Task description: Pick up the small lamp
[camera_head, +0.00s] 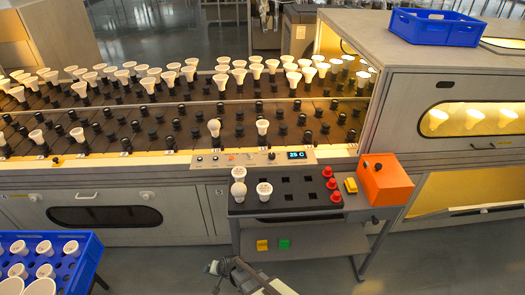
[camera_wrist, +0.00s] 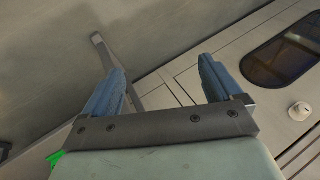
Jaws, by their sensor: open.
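Several white lamps are in the head view, and I cannot tell for sure which is the small lamp. On the cart's dark top, a rounded white lamp (camera_head: 239,173) sits at the back left, with a wider lamp (camera_head: 238,190) just in front of it. Another wide lamp (camera_head: 264,189) stands to their right. A round-headed lamp (camera_head: 214,127) stands in the rack's front row. My gripper (camera_head: 214,268) is low in front of the cart, apart from all lamps. In the wrist view its blue fingers (camera_wrist: 157,70) are spread with nothing between them.
The cart (camera_head: 300,214) carries red caps (camera_head: 333,184), a yellow block (camera_head: 351,185) and an orange box (camera_head: 385,180). Behind it is the lit rack (camera_head: 150,165) full of lamps and sockets. A blue crate (camera_head: 85,245) of lamps is at lower left. Open floor lies at lower right.

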